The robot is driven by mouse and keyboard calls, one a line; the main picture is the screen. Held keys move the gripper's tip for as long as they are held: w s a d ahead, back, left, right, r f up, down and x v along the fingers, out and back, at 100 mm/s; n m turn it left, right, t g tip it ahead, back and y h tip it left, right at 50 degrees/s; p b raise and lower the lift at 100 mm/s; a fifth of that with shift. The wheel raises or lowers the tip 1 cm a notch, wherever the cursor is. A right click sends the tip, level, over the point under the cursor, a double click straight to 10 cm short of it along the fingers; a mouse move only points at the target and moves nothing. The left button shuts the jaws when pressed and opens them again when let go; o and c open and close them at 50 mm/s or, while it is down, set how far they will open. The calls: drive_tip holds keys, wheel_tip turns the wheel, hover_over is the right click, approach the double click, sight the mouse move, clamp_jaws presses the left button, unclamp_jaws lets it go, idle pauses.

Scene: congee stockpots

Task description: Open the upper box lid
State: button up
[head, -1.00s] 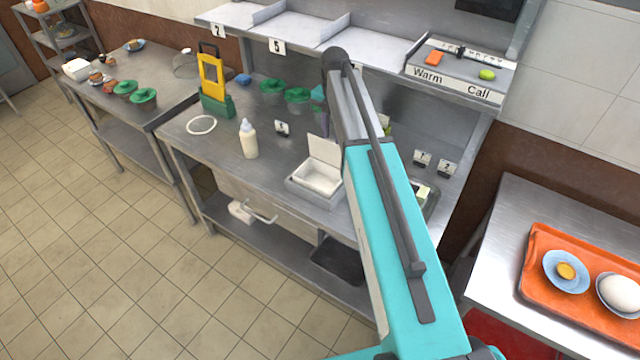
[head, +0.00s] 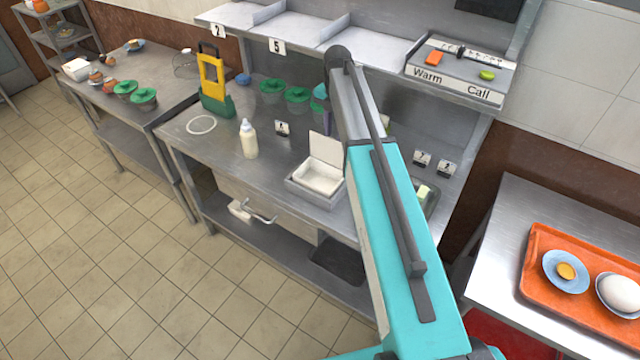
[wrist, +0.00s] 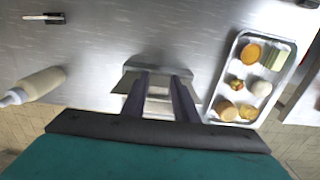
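The upper box (head: 316,196) is a pale, grey-white rectangular box on the steel counter. Its white lid (head: 326,149) stands raised at the back edge, and the inside is visible and looks empty. Part of the box (wrist: 158,103) shows between and below the fingers. Nothing is visibly held. Whether a finger touches the lid cannot be told.
A cream squeeze bottle (head: 248,139) stands left of the box. A metal tray of food (wrist: 250,80) lies to the right. A pale box (head: 240,210) sits on the lower shelf. An orange tray (head: 540,285) is on the right table. The counter between bottle and box is clear.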

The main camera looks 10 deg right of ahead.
drive_tip(key=shift+w+d, duration=0.1)
drive_tip(key=shift+w, duration=0.05)
drive_tip(key=shift+w+d, duration=0.25)
drive_tip(key=shift+d, duration=0.1)
idle(0.4)
drive_tip(key=o, duration=0.5)
idle(0.5)
wheel_tip(320, 180, up, 9)
drive_tip(key=p, duration=0.3)
drive_tip(key=shift+p, duration=0.35)
idle(0.9)
